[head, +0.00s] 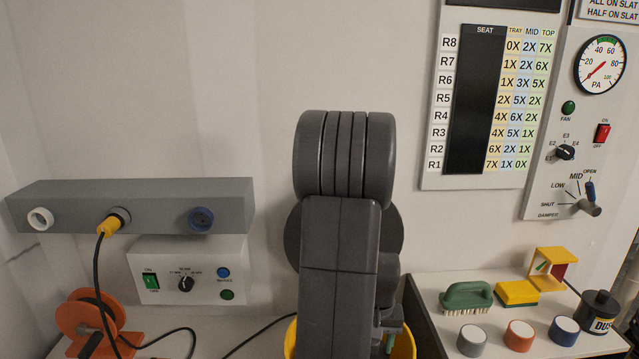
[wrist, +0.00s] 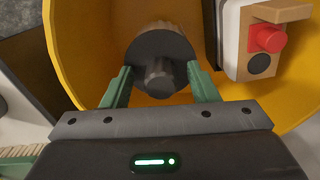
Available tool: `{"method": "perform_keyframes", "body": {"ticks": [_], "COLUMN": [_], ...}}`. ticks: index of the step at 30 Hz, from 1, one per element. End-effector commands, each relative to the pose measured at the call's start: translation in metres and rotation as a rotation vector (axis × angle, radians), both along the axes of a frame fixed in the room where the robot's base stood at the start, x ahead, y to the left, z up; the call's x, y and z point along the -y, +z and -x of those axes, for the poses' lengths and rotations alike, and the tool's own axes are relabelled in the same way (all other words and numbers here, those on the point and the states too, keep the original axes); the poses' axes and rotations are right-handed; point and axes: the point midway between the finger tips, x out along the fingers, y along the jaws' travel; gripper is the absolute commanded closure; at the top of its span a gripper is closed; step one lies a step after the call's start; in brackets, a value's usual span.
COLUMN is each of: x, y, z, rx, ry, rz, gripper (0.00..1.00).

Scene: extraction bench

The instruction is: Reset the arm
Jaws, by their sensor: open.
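My arm (head: 340,250) rises in the middle of the head view and hides much of what lies behind it. In the wrist view my gripper (wrist: 160,78) has its two green fingers spread apart. It points into a yellow round container (wrist: 85,30). A dark round piece with a knob and a tan ribbed body (wrist: 160,55) lies in the container, in line with the gap between the fingers. I cannot tell whether the fingers touch it. The container's rim also shows beside my arm in the head view (head: 291,340).
A white block with a red button (wrist: 265,38) is close right of the fingers. A tray at right holds a green brush (head: 466,296), yellow sponge (head: 516,293), several capped jars and a black pot (head: 598,312). An orange reel (head: 85,322) with black cable stands at left.

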Motion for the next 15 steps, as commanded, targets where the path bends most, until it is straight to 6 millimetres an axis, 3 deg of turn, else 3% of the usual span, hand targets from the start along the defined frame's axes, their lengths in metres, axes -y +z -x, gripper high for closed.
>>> {"method": "perform_keyframes", "body": {"ticks": [15], "x": [0.0000], "y": [0.0008], "z": [0.0003], "rx": [-0.001], "ry": [0.415], "rz": [0.000], "gripper": [0.46]}}
